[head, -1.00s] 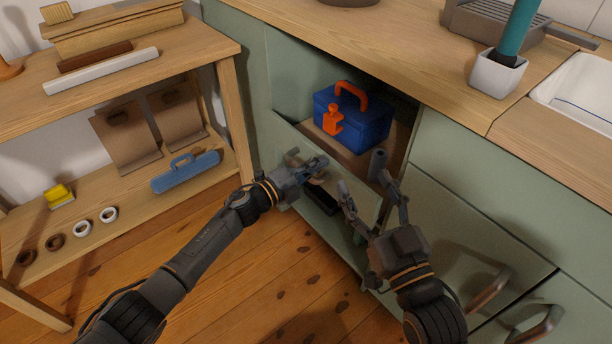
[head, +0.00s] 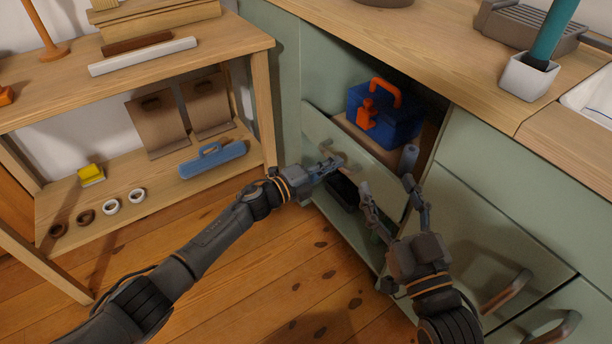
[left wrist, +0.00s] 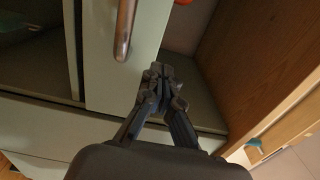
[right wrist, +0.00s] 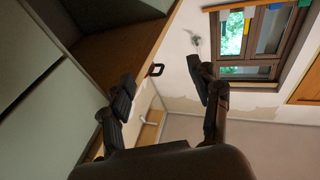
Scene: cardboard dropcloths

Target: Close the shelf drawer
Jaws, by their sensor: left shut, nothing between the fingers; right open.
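The drawer's sage-green front panel (head: 372,172) stands out from the cabinet, leaving an opening behind it. A blue toolbox (head: 398,122) with an orange handle sits in that opening. My left gripper (head: 333,164) is shut and empty, close in front of the panel near its bronze handle (head: 350,160); I cannot tell whether it touches. In the left wrist view, its closed fingertips (left wrist: 160,76) are beside a green panel with a bronze handle (left wrist: 125,30). My right gripper (head: 390,186) is open and empty by the panel's right end; its spread fingers (right wrist: 160,82) show in the right wrist view.
A wooden shelf unit (head: 262,110) stands left, holding a blue case (head: 212,160) and several rings. The wooden counter (head: 420,45) is above the opening. Lower drawers with handles (head: 508,292) are right. A dark object (head: 343,192) shows below the panel.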

